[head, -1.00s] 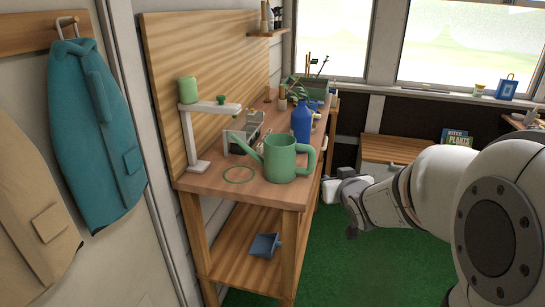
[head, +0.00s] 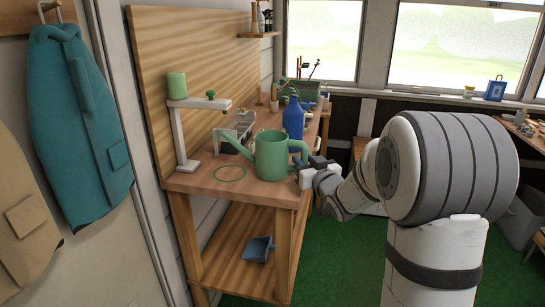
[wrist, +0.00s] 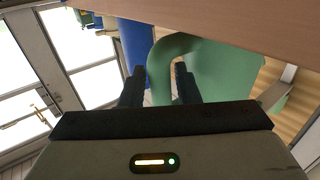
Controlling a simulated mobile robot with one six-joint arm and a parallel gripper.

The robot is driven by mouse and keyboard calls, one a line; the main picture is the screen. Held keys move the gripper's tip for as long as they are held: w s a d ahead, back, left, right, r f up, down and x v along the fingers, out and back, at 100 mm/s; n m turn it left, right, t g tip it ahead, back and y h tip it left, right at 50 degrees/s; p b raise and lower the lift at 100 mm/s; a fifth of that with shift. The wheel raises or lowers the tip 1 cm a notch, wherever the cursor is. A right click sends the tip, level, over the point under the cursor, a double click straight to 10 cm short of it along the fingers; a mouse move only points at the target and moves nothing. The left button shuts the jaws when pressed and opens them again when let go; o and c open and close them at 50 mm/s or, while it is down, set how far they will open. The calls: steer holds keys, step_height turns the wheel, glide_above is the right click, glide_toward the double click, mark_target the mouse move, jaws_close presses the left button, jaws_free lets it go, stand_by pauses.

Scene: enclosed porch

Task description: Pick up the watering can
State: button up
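The green watering can (head: 271,157) stands upright on the wooden potting bench (head: 205,183), its spout to the left and its handle to the right. My gripper (head: 315,166) is at the can's right side, close to the handle. In the wrist view my gripper (wrist: 158,84) has its two dark fingers apart, and the watering can's curved handle (wrist: 172,46) shows between and beyond them. I cannot tell whether either finger touches the handle. The can's body fills the area right of the fingers there.
A blue bottle (head: 293,118) stands behind the can. A green ring (head: 230,173) lies to its left, near a white stand (head: 182,135) bearing a green cup (head: 177,86). A blue scoop (head: 258,249) lies on the lower shelf. Green floor is clear right of the bench.

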steer(key=shift+w, duration=0.3)
steer(key=shift+c, duration=0.3)
jaws_close()
steer(key=shift+r, duration=0.2)
